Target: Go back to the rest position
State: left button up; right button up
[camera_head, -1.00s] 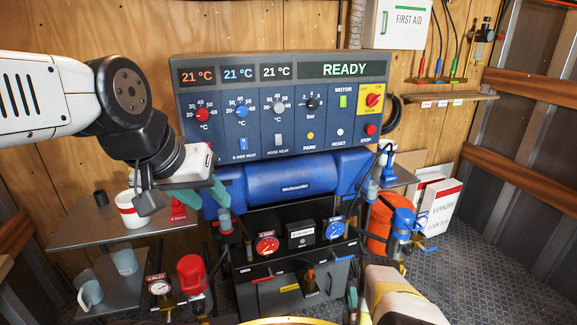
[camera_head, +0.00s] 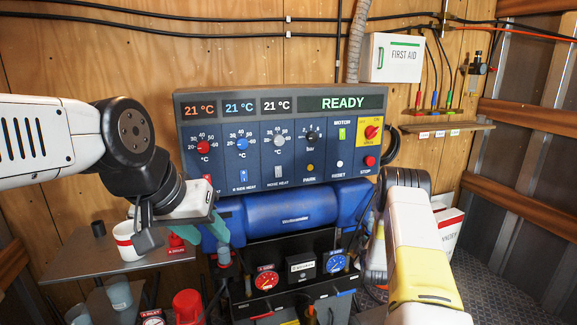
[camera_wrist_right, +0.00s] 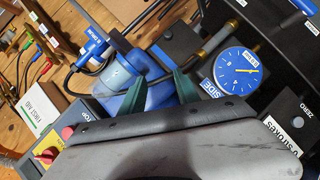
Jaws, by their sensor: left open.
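My left gripper (camera_head: 217,231) is in the head view at left of centre, with its teal fingers in front of the left end of the blue tank. It is open and I see nothing held in it. My right arm (camera_head: 415,235) rises at the right of the head view, and its fingers are hidden there. In the right wrist view my right gripper (camera_wrist_right: 156,92) shows two teal fingers set apart. A blue pump part (camera_wrist_right: 158,96) shows between and beyond them; contact cannot be told.
The spray machine's control panel (camera_head: 275,141) reads READY, above the blue tank (camera_head: 285,217). A shelf (camera_head: 75,262) with a white and red mug (camera_head: 128,240) lies below my left arm. A red gauge (camera_head: 265,281) and a blue gauge (camera_head: 338,262) are low in the middle.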

jog(key=s+a+r+m+g+y, duration=0.1)
jog(key=s+a+r+m, duration=0.15)
jog(key=r, duration=1.05)
jog(key=s+a+r+m+g, duration=0.2)
jog(key=s+a+r, duration=0.1)
jog(key=r, duration=1)
jog(key=s+a+r+m+g+y, duration=0.2)
jog(key=s+a+r+m, duration=0.15)
jog(key=s+r, duration=0.85)
jog(key=s+a+m+g, duration=0.1)
jog(key=s+a, duration=0.2)
jog(key=s, duration=1.1)
jog(key=s+a+r+m+g+y, duration=0.1)
jog(key=s+a+g, duration=0.1)
jog(key=s, duration=1.3)
jog(key=shift+a, duration=0.5)
jog(key=shift+r, duration=0.1)
